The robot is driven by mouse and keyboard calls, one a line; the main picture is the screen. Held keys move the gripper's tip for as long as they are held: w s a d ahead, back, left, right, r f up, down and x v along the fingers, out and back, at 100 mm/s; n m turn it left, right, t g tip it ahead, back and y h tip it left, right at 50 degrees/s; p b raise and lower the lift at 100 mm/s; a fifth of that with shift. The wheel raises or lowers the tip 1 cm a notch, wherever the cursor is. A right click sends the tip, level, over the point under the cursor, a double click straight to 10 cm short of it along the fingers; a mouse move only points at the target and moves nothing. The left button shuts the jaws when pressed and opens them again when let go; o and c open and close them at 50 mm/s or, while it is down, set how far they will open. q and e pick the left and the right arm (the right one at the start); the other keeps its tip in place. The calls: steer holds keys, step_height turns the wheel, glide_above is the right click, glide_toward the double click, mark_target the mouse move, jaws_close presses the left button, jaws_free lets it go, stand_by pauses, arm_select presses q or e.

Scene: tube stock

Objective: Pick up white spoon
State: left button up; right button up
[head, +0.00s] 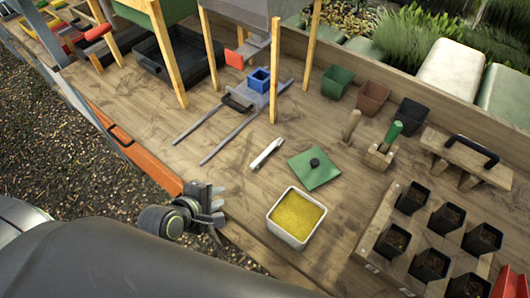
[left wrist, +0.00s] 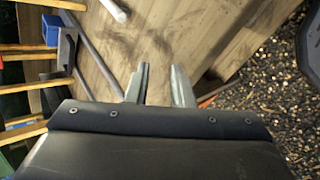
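A slim white object (head: 266,153), which I take for the white spoon, lies flat and slanted on the wooden table (head: 215,160). In the left wrist view, a white end (left wrist: 114,11) shows at the top edge; the rest is cut off. My left gripper (head: 217,204) is at the table's front edge, nearer to me and to the left of the spoon, apart from it. In the left wrist view, its two fingers (left wrist: 160,72) stand apart with nothing between them. My right gripper is in neither view.
Right of the spoon lie a green lid (head: 314,169) with a black knob and a white tub (head: 295,218) of yellow grains. A grey forked frame (head: 222,118) lies behind left. A pot tray (head: 380,232) stands right. The wood between gripper and spoon is clear.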

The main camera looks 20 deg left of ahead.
arm_select(q)
steer(key=w+r+n, duration=0.1)
steer(key=n, duration=0.1)
steer(key=w+d+r+n+t, duration=0.1)
steer(key=n, duration=0.2)
steer(key=w+d+r+n+t+h, duration=0.1)
steer(key=r+n, duration=0.1)
steer(key=shift+w+n, duration=0.1)
steer(key=shift+n, duration=0.3)
steer(key=n, duration=0.2)
steer(key=p, duration=0.2)
glide_toward(266, 152)
steer(key=w+f, duration=0.2)
steer(key=shift+w+d+f+t, duration=0.1)
steer(key=shift+d+f+t, duration=0.15)
steer(key=shift+d+t, duration=0.15)
steer(key=shift+w+d+f, duration=0.1)
steer(key=shift+w+f, duration=0.15)
steer(key=shift+w, duration=0.2)
steer(key=shift+w+d+f, duration=0.1)
steer(key=shift+w+d, duration=0.05)
steer(key=shift+w, duration=0.2)
steer(key=shift+p+x, duration=0.4)
steer(key=shift+x, duration=1.8)
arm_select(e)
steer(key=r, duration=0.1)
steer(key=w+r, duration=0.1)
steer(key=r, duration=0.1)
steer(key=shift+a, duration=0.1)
